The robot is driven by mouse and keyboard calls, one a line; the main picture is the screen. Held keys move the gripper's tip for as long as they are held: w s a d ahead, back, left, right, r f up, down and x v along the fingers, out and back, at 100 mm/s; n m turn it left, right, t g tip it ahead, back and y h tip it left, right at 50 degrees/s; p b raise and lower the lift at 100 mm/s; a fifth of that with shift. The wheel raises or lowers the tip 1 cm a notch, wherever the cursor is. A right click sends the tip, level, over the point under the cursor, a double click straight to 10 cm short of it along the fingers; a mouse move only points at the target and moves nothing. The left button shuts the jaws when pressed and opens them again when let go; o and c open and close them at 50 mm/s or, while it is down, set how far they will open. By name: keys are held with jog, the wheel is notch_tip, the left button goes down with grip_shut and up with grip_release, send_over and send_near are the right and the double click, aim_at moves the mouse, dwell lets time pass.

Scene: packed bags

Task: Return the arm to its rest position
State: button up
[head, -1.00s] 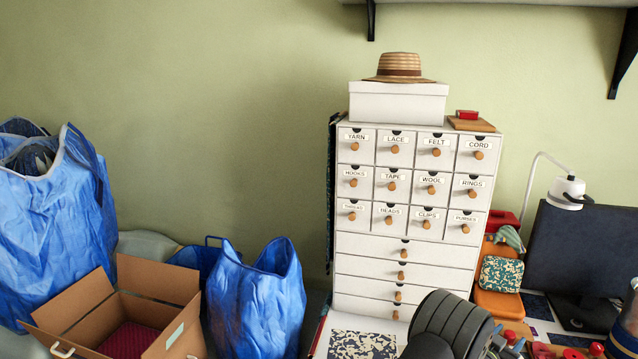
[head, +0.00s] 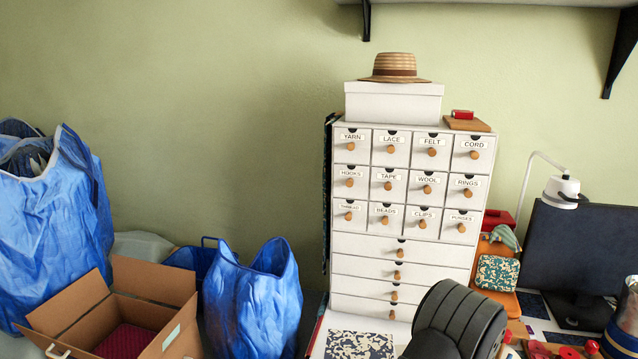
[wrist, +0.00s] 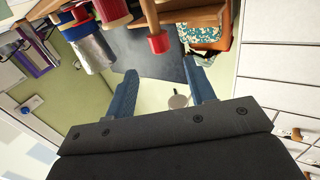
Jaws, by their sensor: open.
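My gripper (wrist: 165,95) shows in the wrist view with its two blue fingers apart and nothing between them. Behind the gap are a dark panel, likely the monitor, and the white lamp head (wrist: 178,99). In the head view a dark, ribbed part of my arm (head: 460,320) rises at the bottom, in front of the lower right of the white drawer cabinet (head: 400,245). The fingers are not visible in the head view.
The monitor (head: 580,250) and lamp (head: 562,190) stand at the right, beside an orange case with a patterned pouch (head: 497,272). Blue bags (head: 255,300) and an open cardboard box (head: 70,312) are at the left. Red spools (wrist: 158,42) show near the gripper in the wrist view.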

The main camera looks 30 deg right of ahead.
jog(key=w+v, duration=0.1)
jog(key=v, duration=0.5)
jog(key=shift+s+a+m+g, duration=0.3)
jog(key=shift+a+g, duration=0.1)
jog(key=shift+a, duration=0.05)
jog(key=shift+r, duration=0.1)
jog(key=shift+s, duration=0.1)
jog(key=shift+t, duration=0.4)
jog(key=x, duration=1.5)
jog(key=shift+s+d, duration=0.15)
jog(key=shift+d, duration=0.05)
jog(key=shift+a, duration=0.1)
